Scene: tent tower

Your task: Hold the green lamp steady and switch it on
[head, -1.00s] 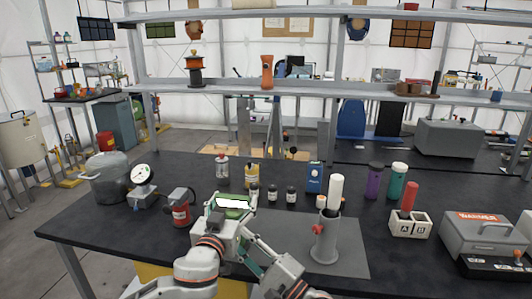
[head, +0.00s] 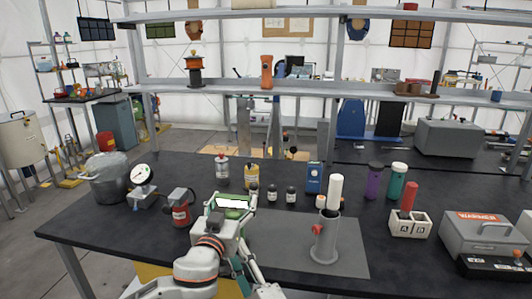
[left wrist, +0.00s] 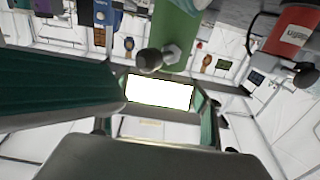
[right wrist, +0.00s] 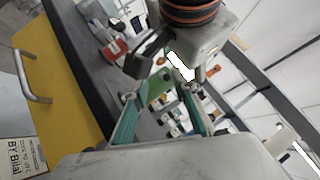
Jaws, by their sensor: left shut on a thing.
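The green lamp (head: 232,213) is in my left gripper (head: 230,201), above the table's front part. Its panel shows bright white in the head view. A bright white panel (left wrist: 160,92) also shows between the dark green finger pads in the left wrist view. My left gripper is shut on the lamp. My right gripper (right wrist: 159,96) has its fingers apart, with the lamp's green body (right wrist: 155,86) beyond them. In the head view the right gripper (head: 238,263) is low, just in front of the lamp and left arm.
A red canister (head: 180,213) stands left of the lamp. Bottles (head: 252,176) and a blue box (head: 314,178) stand behind it. A grey holder with a white tube (head: 325,235) stands on the grey mat (head: 355,262) to the right.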

